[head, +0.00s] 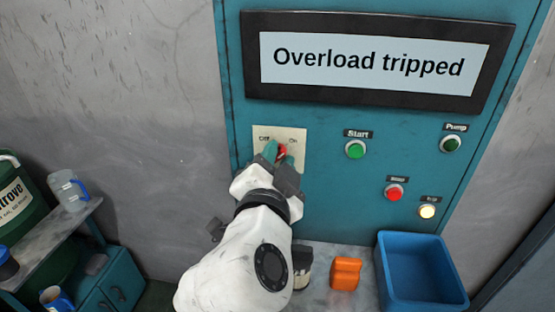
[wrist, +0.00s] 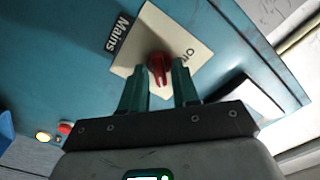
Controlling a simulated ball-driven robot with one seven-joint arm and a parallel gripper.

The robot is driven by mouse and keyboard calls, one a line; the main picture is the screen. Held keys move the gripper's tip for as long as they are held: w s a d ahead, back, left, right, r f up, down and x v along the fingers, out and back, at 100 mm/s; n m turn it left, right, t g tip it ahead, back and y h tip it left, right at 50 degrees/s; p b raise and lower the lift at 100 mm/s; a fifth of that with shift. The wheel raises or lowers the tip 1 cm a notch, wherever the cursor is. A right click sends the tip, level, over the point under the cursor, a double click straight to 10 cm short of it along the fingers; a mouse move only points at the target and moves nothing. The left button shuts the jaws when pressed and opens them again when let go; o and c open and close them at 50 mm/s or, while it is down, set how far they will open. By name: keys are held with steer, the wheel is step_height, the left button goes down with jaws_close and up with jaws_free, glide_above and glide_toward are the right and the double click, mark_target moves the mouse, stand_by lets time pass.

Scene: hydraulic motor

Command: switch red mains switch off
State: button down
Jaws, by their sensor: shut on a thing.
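The red mains switch (head: 282,151) is on a cream plate (head: 297,134) marked "Off" and "On", at the left of the teal panel. It also shows in the wrist view (wrist: 159,69), beside a "Mains" label (wrist: 120,33). My gripper (head: 276,154) is at the plate, with its teal fingers (wrist: 159,78) on either side of the red knob and shut on it. In the head view my fingers partly hide the knob. I cannot tell exactly which mark the knob points to.
The panel display (head: 368,62) reads "Overload tripped". A green Start button (head: 355,149), a Pump button (head: 451,144), a red button (head: 394,193) and a lit yellowish one (head: 427,211) are to the right. Below are an orange object (head: 345,273) and a blue bin (head: 384,262).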

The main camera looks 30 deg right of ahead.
steer(key=shift+n, duration=0.3)
steer(key=n, duration=0.3)
steer(key=shift+a+n, duration=0.1)
steer(key=shift+n, duration=0.3)
steer(key=shift+w+a+n+p, duration=0.1)
steer(key=shift+n+p, duration=1.2)
steer(key=shift+n, duration=2)
steer(key=shift+w+a+n+p, duration=0.1)
steer(key=shift+n+p, duration=1.15)
steer(key=shift+n, duration=2.05)
steer(key=c, duration=1.1)
jaws_free()
steer(key=shift+c, duration=0.2)
